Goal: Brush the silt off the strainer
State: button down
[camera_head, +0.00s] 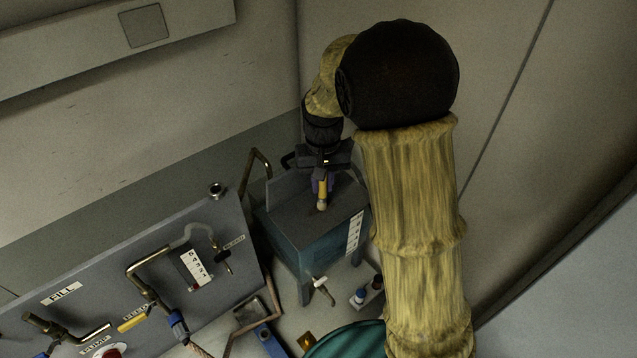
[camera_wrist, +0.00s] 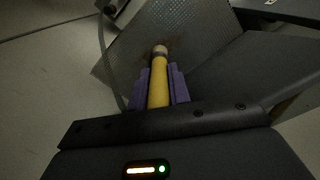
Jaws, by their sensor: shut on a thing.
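My gripper (camera_wrist: 158,88) is shut on a yellow-handled brush (camera_wrist: 159,80), held between its purple finger pads. The strainer (camera_wrist: 190,30) is a grey perforated plate beyond the brush tip in the wrist view. I cannot tell whether the tip touches the plate.
A grey panel (camera_head: 90,270) with FILL and PUMP labels, pipes and valves stands at lower left. A tap (camera_head: 320,284) juts from the tank's front. Small bottles (camera_head: 360,297) stand on the floor right of it. Walls close in behind the tank.

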jog(key=shift+w+d, duration=0.2)
jog(key=shift+d, duration=0.1)
jog(key=shift+w+d, duration=0.5)
jog(key=shift+d, duration=0.4)
jog(key=shift+a, duration=0.1)
jog(key=shift+w+d+p, duration=0.35)
jog(key=shift+w+d, duration=0.35)
jog(key=shift+d, duration=0.2)
jog(key=shift+a, duration=0.15)
